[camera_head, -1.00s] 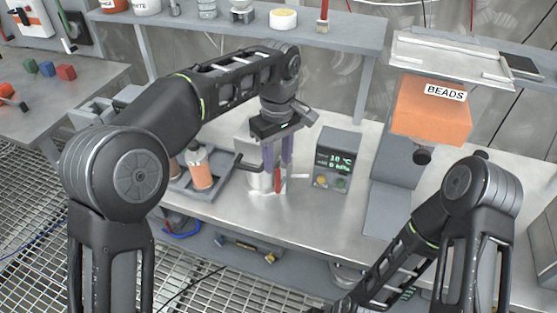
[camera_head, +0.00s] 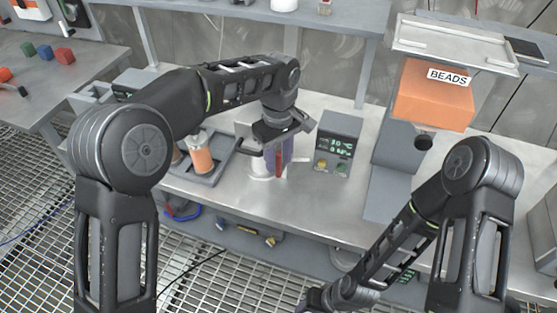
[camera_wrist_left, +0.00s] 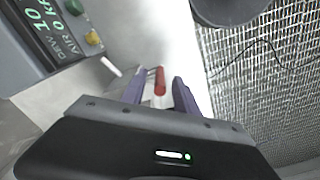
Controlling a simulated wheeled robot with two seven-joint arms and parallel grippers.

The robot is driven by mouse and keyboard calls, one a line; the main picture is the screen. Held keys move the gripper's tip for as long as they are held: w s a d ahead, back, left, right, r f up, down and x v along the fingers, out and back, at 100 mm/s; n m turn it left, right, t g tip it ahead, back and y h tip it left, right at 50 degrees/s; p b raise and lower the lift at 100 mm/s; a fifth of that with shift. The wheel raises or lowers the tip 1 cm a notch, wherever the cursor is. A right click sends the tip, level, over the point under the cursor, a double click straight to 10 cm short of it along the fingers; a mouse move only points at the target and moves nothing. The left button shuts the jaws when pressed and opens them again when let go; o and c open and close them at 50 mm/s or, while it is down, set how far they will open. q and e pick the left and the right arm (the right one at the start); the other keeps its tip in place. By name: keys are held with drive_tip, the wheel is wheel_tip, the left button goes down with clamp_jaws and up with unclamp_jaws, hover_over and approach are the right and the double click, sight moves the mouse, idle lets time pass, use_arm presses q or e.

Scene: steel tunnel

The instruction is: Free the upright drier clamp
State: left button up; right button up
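The drier's clamp shows as a red upright lever (camera_head: 279,163), rising beside a pale metal cylinder (camera_head: 245,128) on the steel bench. My left gripper (camera_head: 274,163) points down over it, with one purple finger on each side of the lever. In the left wrist view the red lever (camera_wrist_left: 160,80) stands between the two spread fingers (camera_wrist_left: 158,92), with a gap on both sides. The lever's foot is partly hidden. My right gripper (camera_head: 312,300) is low at the bottom edge, mostly hidden by its own arm.
A grey display box (camera_head: 339,145) with green and yellow buttons stands just right of the clamp. A grey tray (camera_head: 212,178) holds orange-banded bottles (camera_head: 201,158) to the left. An orange BEADS box (camera_head: 432,95) is at right. Bare bench lies in front of the display box.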

use_arm(q)
drive_tip(key=shift+f, duration=0.75)
clamp_jaws()
idle(0.9)
